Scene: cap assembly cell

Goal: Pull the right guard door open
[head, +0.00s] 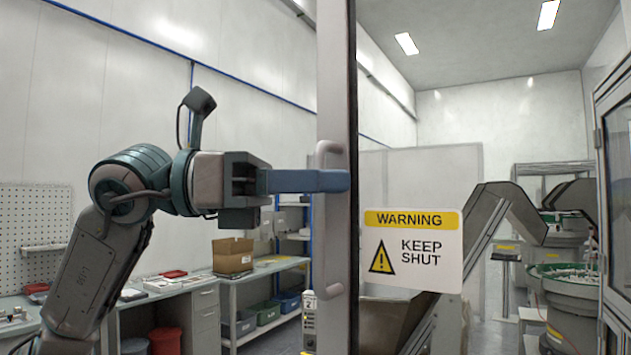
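A guard door (336,70) stands upright in front of me, seen as a pale grey frame post with a dark edge. A clear pane seems to extend right from it, bearing a yellow and white "WARNING KEEP SHUT" sign (412,249). A grey vertical bar handle (320,245) is on the post. My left gripper (335,181) comes in from the left, its blue finger lying level across the handle's upper part. Only the near finger shows; the other is hidden, so I cannot tell how tightly it closes on the handle. My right gripper is out of view.
Left of the door are a workbench (265,268) with a cardboard box (232,256) and bins below. Behind the pane are a grey chute (487,215) and a green-rimmed bowl feeder (572,285). A dark-framed panel (603,200) stands at the right edge.

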